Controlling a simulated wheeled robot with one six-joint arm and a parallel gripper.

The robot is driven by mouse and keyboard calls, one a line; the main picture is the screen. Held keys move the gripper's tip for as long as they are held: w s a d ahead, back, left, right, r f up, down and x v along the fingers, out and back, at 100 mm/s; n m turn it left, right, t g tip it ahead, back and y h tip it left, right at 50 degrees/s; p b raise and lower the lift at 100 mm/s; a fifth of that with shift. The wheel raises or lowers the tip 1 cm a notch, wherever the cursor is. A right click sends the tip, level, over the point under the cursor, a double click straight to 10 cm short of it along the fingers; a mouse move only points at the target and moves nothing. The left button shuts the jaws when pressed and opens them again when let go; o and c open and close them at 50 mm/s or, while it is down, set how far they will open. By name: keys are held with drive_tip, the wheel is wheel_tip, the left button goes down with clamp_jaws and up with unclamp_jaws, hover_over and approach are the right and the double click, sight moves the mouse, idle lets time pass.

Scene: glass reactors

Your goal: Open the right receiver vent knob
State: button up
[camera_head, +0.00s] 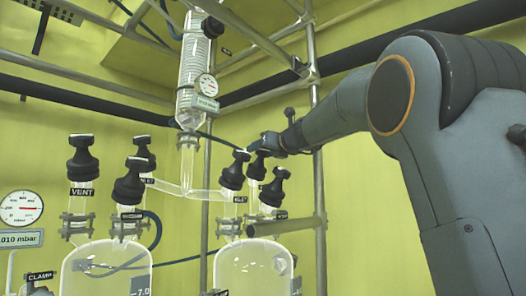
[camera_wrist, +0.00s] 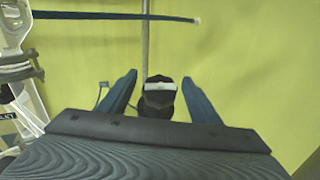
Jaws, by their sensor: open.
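The right glass receiver (camera_head: 253,262) has several black knobs on its necks. The rear one, a black knob (camera_head: 257,166), is right by my gripper (camera_head: 268,146) in the head view; I cannot read a vent label on it there. In the wrist view my gripper (camera_wrist: 159,76) is open, with one blue finger on each side of a black knob (camera_wrist: 157,102) with a pale label on top. The knob's lower part is hidden by the gripper body.
Two other black knobs, front left (camera_head: 233,174) and front right (camera_head: 275,187), stand close by on the right receiver. A glass condenser (camera_head: 193,75) rises behind. The left receiver (camera_head: 105,272) has its own knobs, one labelled VENT (camera_head: 82,158). Metal frame poles (camera_head: 316,180) stand near my arm.

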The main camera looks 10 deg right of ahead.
drive_tip(key=c, duration=1.1)
drive_tip(key=shift+o, duration=0.2)
drive_tip(key=shift+d, duration=0.1)
drive_tip(key=shift+f+n+y, duration=0.1)
drive_tip(key=shift+n+y, duration=0.2)
drive_tip(key=shift+n, duration=0.1)
drive_tip(key=shift+d+n+g+y+b, duration=0.1)
drive_tip(key=shift+n+g+y+b, duration=0.3)
drive_tip(key=shift+n+y, duration=0.35)
drive_tip(key=n+g+y+p, duration=0.1)
drive_tip(key=n+y, duration=0.2)
drive_tip(key=n+g+y+p, duration=0.1)
drive_tip(key=n+p, duration=0.1)
drive_tip(key=n+g+y+p, duration=0.1)
drive_tip(key=n+g+p, duration=0.1)
drive_tip(key=shift+r+y, duration=0.2)
drive_tip(key=shift+y, duration=0.15)
drive_tip(key=shift+n+g+p, duration=0.3)
drive_tip(key=shift+n+p, duration=0.05)
drive_tip(key=shift+p, duration=0.4)
drive_tip(key=shift+f+n+g+y+p, duration=0.15)
drive_tip(key=shift+n+g+y+p, duration=0.15)
drive_tip(key=shift+n+y+p, duration=0.1)
